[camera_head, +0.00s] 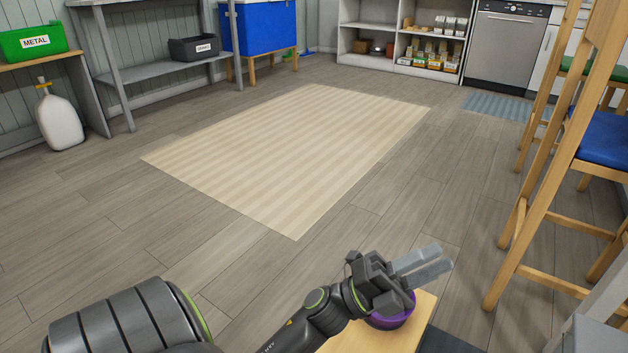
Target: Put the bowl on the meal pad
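A purple round object (396,318), probably the bowl, shows partly on a light wooden surface (385,341) at the bottom of the head view. My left gripper (438,262) is above it and hides much of it. Its pale fingers point right, past the purple object. They look close together, but I cannot tell whether they are open or shut, or whether they touch the bowl. A dark blue-grey flat patch (452,343) lies right of the wooden surface, cut off by the frame edge. I cannot tell whether it is the meal pad. My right gripper is not in view.
A beige striped rug (290,155) lies on open wooden floor ahead. Tall wooden stools (545,190) stand at the right. Shelves (405,40), a dishwasher (505,48), a blue bin (262,28) and a grey bench (165,70) line the back.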

